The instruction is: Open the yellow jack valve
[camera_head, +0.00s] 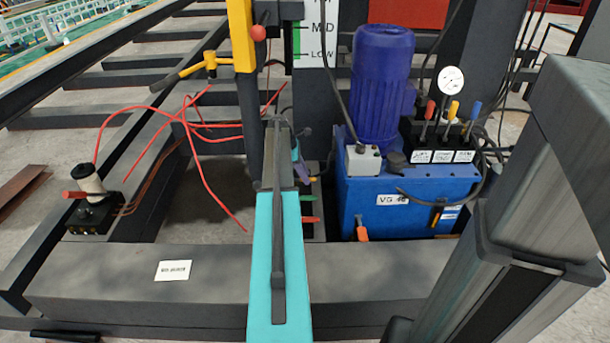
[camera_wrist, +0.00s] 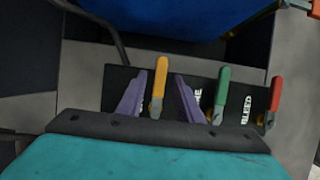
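The yellow jack valve lever (camera_wrist: 158,88) stands on a black valve panel (camera_wrist: 118,88) in the wrist view. My gripper (camera_wrist: 165,100) has its two purple fingers apart, one on each side of this lever. The lever appears nearer the left finger, and I cannot tell whether they touch. In the head view my gripper (camera_head: 298,165) is at the far end of my teal arm, beside the blue power unit. The yellow jack lever is mostly hidden there.
A green lever (camera_wrist: 222,90) and a red lever (camera_wrist: 274,98) stand right of my gripper on the same panel. The blue power unit (camera_head: 365,205) carries a blue motor (camera_head: 382,80) and other levers, including a yellow one (camera_head: 453,110). Red hoses (camera_head: 205,170) lie left.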

